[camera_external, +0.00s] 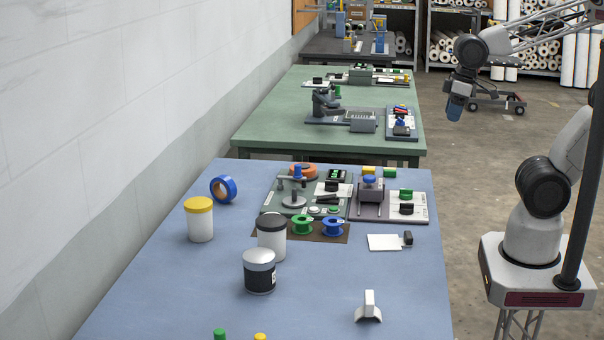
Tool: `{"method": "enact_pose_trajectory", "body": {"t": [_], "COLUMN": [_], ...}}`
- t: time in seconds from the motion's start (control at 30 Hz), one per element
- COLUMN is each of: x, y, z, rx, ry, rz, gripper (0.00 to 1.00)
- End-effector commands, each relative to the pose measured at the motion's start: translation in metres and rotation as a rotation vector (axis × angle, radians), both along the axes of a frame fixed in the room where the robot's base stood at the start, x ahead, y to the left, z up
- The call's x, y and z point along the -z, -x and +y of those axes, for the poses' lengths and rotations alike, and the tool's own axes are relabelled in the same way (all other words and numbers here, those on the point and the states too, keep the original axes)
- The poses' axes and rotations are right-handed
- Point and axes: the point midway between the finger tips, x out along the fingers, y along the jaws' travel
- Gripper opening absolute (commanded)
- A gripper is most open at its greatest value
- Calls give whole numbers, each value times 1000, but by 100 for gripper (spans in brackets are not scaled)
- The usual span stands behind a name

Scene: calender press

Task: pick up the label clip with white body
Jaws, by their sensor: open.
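A white clip-like piece (369,308) with an upright tab and a flared base stands on the blue table near its front right. It looks like the label clip with white body. My gripper (455,108) hangs at the upper right, past the table's right edge, far from the clip and well apart from it. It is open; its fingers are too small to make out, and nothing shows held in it. A small black clip (408,238) sits by a white card (384,242). Green (405,194) and black (406,208) clip-like pieces lie on a board at the right.
White jars with yellow (200,222) and black (271,238) lids and a grey-topped jar (259,272) stand left of the white clip. Blue tape (223,189) and a press-like fixture (294,199) are farther back. The blue table (330,300) is clear around the clip.

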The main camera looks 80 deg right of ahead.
Motion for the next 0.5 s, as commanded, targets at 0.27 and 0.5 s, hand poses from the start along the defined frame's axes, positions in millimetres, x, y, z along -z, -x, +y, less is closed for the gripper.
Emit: {"method": "enact_pose_trajectory", "body": {"t": [0.27, 0.5], "x": [10, 22], "y": [-33, -69], "z": [47, 109], "rx": [67, 166], "ry": [-169, -359], "rz": [80, 195], "gripper": [49, 49]}}
